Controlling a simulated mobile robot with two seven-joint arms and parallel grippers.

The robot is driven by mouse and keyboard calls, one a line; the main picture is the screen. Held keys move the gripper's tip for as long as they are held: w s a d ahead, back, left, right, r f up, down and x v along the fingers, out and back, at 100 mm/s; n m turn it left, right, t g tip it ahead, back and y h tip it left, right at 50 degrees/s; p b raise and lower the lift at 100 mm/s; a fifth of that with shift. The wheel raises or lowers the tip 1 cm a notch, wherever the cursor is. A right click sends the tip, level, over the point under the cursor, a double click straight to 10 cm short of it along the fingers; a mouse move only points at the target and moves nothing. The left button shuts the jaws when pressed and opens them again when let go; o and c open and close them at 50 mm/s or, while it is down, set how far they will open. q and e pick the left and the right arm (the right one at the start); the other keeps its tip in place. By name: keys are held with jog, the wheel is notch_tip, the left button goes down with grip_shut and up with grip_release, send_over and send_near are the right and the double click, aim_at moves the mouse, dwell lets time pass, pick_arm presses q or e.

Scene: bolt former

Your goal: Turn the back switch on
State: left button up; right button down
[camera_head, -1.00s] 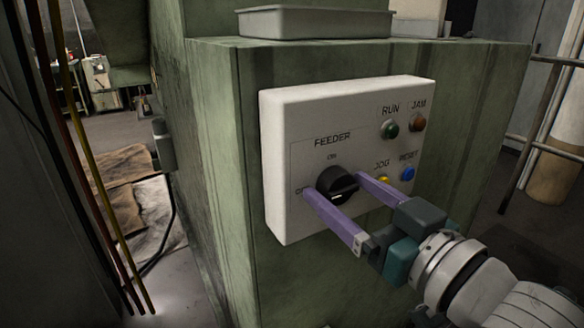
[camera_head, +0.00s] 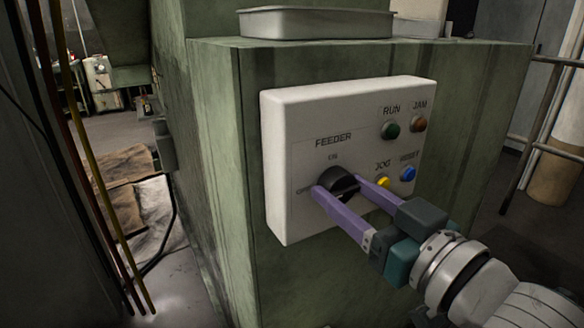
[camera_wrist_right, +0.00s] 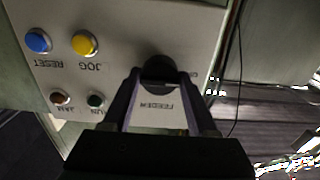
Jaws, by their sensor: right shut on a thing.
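The feeder switch is a black rotary knob (camera_head: 338,180) on a white control panel (camera_head: 300,112), under the word FEEDER, with ON marked above it and OFF to its left. My right gripper (camera_head: 340,190) is shut on the knob, with one purple finger on each side of it. In the right wrist view the knob (camera_wrist_right: 159,70) sits between the fingertips of the right gripper (camera_wrist_right: 160,82). The fingers hide part of the knob, so its exact pointing direction is hard to read. My left gripper is not in view.
A green RUN button (camera_head: 390,130), a brown-red JAM button (camera_head: 419,124), a yellow JOG button (camera_head: 383,182) and a blue RESET button (camera_head: 408,174) are right of the knob, close to my gripper. The panel is on a green machine housing (camera_head: 222,130). A grey tray (camera_head: 315,23) rests on top.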

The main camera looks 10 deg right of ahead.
jog(key=shift+r+m+p, duration=0.15)
jog(key=shift+m+p, duration=0.2)
jog(key=shift+m, duration=0.35)
jog(key=shift+m+p, duration=0.3)
jog(key=shift+m, duration=0.6)
jog(key=m, duration=0.7)
jog(key=shift+m, duration=0.4)
jog(key=shift+c, duration=1.2)
grip_release()
